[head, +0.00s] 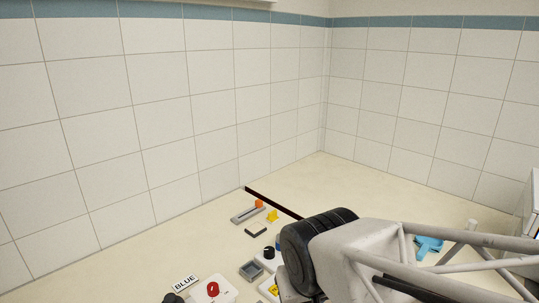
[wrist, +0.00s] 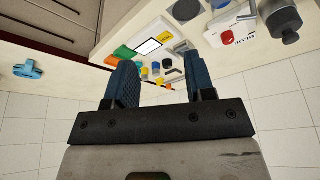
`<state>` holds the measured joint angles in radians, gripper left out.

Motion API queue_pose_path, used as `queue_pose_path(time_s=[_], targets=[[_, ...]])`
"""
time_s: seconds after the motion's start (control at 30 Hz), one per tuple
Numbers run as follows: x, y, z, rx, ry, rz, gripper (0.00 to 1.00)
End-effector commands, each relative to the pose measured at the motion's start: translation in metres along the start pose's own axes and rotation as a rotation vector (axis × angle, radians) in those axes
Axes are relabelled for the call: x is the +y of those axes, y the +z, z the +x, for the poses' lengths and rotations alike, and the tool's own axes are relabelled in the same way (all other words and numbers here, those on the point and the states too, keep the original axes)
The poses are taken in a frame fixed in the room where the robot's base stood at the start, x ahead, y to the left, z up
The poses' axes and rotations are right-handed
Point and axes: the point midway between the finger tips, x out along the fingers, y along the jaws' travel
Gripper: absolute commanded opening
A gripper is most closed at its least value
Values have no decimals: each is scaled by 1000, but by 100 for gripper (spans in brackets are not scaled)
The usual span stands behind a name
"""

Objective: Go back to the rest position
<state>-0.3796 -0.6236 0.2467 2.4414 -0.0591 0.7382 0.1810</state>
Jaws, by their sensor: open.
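My gripper (wrist: 160,78) shows in the wrist view with its two blue ribbed fingers spread apart. It is open and nothing is between the fingers. The wrist view is upside down, with the counter above and the tiled wall below. The fingers overlap small objects on the counter in the picture, but I see no contact. In the head view my arm comes in from the lower right, and its bulk hides the fingers or most of them.
The counter (head: 330,185) is bare toward the back corner. A slider with an orange knob (head: 259,204), a yellow piece (head: 272,215), a dark block (head: 255,231), a grey tray (head: 252,270) and a red button (head: 213,289) stand left of my arm. A blue object (head: 428,243) lies right.

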Motion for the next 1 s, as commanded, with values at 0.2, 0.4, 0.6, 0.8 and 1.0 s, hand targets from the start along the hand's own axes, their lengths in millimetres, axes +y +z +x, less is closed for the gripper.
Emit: queue_pose_path(time_s=[0.2, 0.4, 0.6, 0.8, 1.0], targets=[[35, 8, -12, -25, 29, 65, 50], [63, 19, -24, -50, 51, 120, 50], [89, 33, -35, -75, 69, 176, 50], [107, 45, -45, -97, 81, 221, 50], [116, 52, -50, -107, 86, 241, 50]])
